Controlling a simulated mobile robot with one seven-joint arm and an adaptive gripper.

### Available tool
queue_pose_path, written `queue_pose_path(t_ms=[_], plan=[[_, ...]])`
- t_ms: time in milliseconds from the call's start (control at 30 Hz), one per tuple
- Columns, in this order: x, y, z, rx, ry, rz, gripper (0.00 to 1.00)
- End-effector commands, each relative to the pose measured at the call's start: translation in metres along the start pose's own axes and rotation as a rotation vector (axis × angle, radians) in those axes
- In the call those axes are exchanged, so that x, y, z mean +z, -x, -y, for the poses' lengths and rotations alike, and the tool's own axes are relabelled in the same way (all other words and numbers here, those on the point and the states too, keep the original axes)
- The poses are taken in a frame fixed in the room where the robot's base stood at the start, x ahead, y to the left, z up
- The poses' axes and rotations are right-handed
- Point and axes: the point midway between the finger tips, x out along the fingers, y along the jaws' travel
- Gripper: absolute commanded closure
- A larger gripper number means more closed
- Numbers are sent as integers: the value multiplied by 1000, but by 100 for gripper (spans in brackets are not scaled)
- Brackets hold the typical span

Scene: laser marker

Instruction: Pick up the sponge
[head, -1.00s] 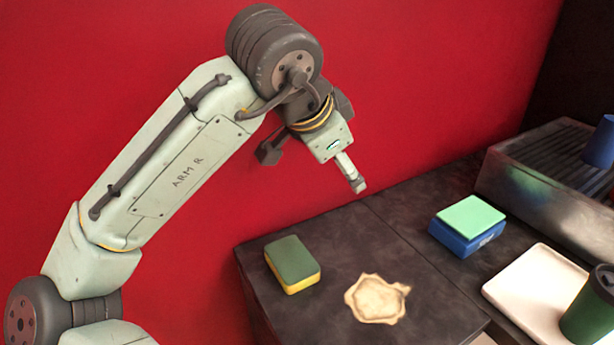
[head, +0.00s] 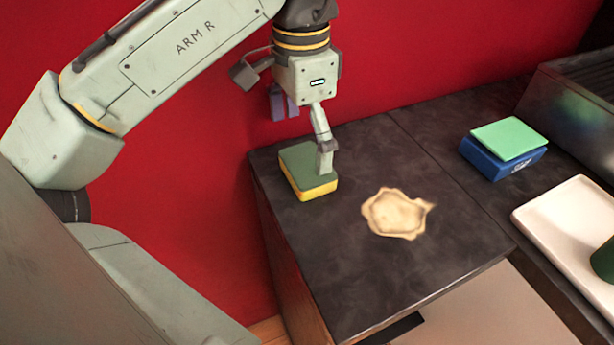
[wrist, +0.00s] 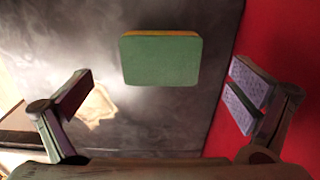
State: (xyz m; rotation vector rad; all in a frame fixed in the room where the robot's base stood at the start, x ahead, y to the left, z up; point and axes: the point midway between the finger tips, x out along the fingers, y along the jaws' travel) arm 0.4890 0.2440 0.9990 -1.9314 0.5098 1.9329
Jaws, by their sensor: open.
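The sponge (head: 306,172), green on top and yellow below, lies flat on the dark counter near its left corner in the head view. In the wrist view the sponge (wrist: 160,60) shows at upper centre, beyond the fingertips and between their lines. My gripper (wrist: 158,95) is open and empty, one finger at each side of the wrist view. In the head view my gripper (head: 303,125) hangs pointing down over the counter's corner, and one finger partly covers the sponge. I cannot tell its exact height above the sponge.
A beige stain (head: 397,214) marks the dark counter (head: 335,255) right of the sponge. Farther right are a blue box (head: 500,160) with a light green block (head: 509,138) on top and a white tray (head: 570,228). A red wall (head: 420,50) rises close behind.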

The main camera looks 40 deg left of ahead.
Motion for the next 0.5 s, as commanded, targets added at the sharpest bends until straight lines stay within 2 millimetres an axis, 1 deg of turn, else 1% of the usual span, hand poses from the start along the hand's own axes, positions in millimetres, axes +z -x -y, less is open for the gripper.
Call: queue_pose_path(t_ms=[33,233,367,500], plan=[[-1,-11,0,-1,2,3,0],[-7,-37,1,-1,3,2,0],[-7,-46,1,-2,2,0,0],[-7,-48,1,-1,1,-1,0]])
